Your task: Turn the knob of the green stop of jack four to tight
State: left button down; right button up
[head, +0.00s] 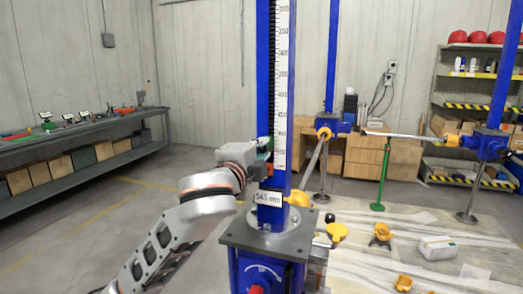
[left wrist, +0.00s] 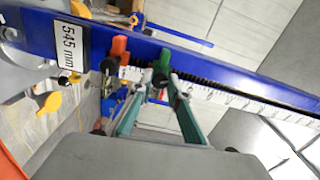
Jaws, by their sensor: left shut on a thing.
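The jack in front of me is a blue column with a white scale (head: 283,95) and a label reading 545 mm (head: 268,198). In the left wrist view, a green stop (left wrist: 161,63) sits on the blue column (left wrist: 205,72), with a dark knob facing me. A red-orange stop (left wrist: 119,47) sits beside it, closer to the label. My left gripper (head: 264,152) is at the column; in the left wrist view its teal fingers (left wrist: 157,87) are shut on the green stop's knob. The knob is partly hidden between the fingertips. My right gripper is out of view.
A grey base plate (head: 240,238) carries the column.

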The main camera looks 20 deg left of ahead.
pick_arm(q)
jog(key=m, duration=1.1)
jog(key=shift+f, duration=0.1)
jog(key=m, duration=0.5)
jog(key=shift+a+m, duration=0.1)
jog(key=shift+m, duration=0.2)
jog(key=m, duration=0.5)
jog(key=shift+f+m, duration=0.1)
jog(key=shift+m, duration=0.3)
jog(key=c, duration=1.9)
grip_release()
